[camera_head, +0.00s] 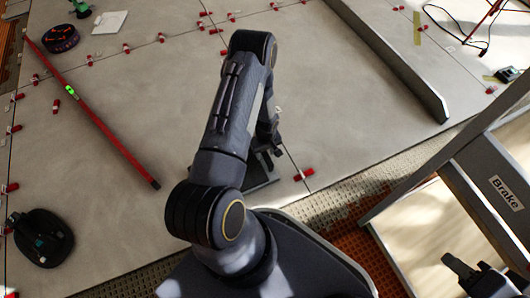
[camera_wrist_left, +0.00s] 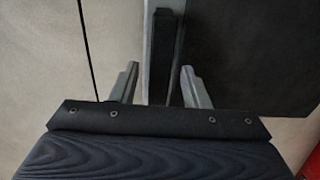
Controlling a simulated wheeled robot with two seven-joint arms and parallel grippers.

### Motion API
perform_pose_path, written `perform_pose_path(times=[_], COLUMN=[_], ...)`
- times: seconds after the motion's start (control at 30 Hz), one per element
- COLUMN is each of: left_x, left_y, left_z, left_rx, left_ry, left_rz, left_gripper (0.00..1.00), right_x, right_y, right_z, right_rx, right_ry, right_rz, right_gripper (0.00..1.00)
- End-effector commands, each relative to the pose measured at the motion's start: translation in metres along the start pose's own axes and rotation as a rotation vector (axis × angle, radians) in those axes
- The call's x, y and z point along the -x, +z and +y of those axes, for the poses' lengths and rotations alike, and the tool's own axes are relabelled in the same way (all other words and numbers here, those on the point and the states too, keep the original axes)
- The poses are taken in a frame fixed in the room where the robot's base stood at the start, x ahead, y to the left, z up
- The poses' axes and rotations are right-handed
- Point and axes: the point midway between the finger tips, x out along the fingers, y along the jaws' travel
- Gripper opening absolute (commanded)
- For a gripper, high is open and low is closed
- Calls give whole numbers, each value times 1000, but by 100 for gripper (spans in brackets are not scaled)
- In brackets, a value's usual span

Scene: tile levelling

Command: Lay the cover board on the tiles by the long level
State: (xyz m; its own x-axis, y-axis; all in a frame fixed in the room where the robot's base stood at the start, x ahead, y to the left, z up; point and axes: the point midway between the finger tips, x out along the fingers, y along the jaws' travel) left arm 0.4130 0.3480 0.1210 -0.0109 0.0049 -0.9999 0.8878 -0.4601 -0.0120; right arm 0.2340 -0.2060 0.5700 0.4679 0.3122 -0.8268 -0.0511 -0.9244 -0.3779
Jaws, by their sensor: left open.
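The long level (camera_head: 90,110) is a red bar with a green vial, lying flat on the tiles (camera_head: 130,170) at the left. My left gripper (camera_wrist_left: 163,85) is open; its fingers stand either side of a black bar with a pale metal strip beside it. A flat dark board (camera_wrist_left: 240,55), perhaps the cover board, lies right of that bar. In the head view my left arm hides most of this spot; a small dark piece (camera_head: 262,178) shows beside the arm. I cannot tell whether the fingers touch the bar. My right gripper (camera_head: 478,272) is at the bottom right, partly cut off.
A long grey bar (camera_head: 390,60) stands on edge at the upper right. Red clips (camera_head: 304,174) line the tile joints. A black suction tool (camera_head: 42,236) and a round dark device (camera_head: 61,39) are at the left. A frame labelled Brake (camera_head: 507,193) stands at the right.

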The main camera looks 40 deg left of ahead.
Motion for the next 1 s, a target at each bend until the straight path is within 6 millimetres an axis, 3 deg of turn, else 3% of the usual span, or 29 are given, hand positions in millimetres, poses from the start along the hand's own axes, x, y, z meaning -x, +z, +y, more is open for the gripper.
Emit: perform_pose_path(times=[0.3, 0.67, 0.73, 0.87, 1.0], left_x=[73, 116, 132, 191, 272], left_y=[-1, -1, -2, -3, 10], left_z=[0, 2, 5, 16, 20], left_rx=[0, -2, -11, -55, -145], left_ry=[1, 6, 21, 82, 172], left_rz=[3, 2, 3, 7, 8], left_gripper=[42, 42, 42, 42, 42], right_x=[29, 40, 40, 40, 40], right_y=[-15, -20, -20, -20, -20], right_z=[-13, -18, -18, -18, -18], right_rx=[0, 0, 0, 0, 0], right_ry=[0, 0, 0, 0, 0], right_rz=[0, 0, 0, 0, 0], right_gripper=[36, 36, 36, 36, 36])
